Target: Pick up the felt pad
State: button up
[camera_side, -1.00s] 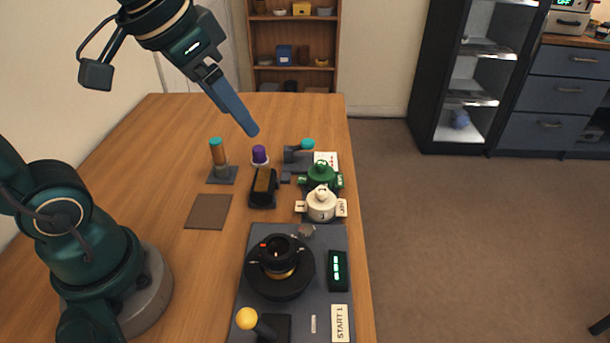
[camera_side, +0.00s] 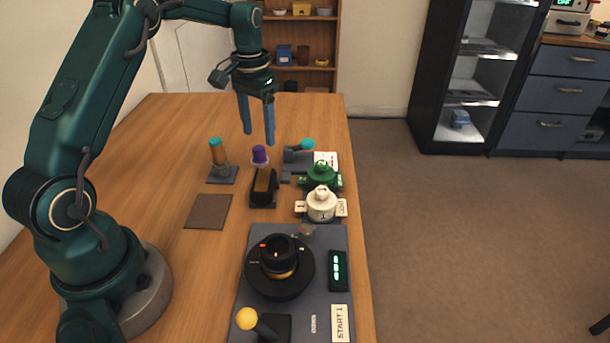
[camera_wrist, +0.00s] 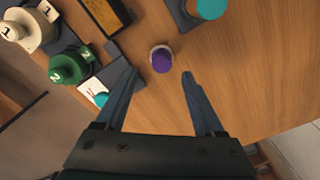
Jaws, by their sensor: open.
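My gripper (camera_side: 258,139) is open and empty, fingers pointing down above the far part of the table. A small round piece with a purple top and pale rim (camera_side: 259,155) stands on the table below the fingertips. In the wrist view, this purple-topped piece (camera_wrist: 161,60) lies just ahead of the gap between the fingertips of my gripper (camera_wrist: 158,76), not touched. I cannot tell for certain which of these two is the felt pad.
A teal-capped orange post (camera_side: 218,160) stands left, a black holder (camera_side: 263,188) nearer. A teal-knobbed grey fixture (camera_side: 298,153), a green knobbed part (camera_side: 321,174) and a white one (camera_side: 322,205) are right. A grey mat (camera_side: 241,315) bears a black dial (camera_side: 278,275).

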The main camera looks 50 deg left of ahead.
aim_at(259, 148)
jog(key=shift+s+a+f, duration=0.1)
jog(key=shift+a+f, duration=0.05)
jog(key=shift+f, duration=2.55)
grip_shut()
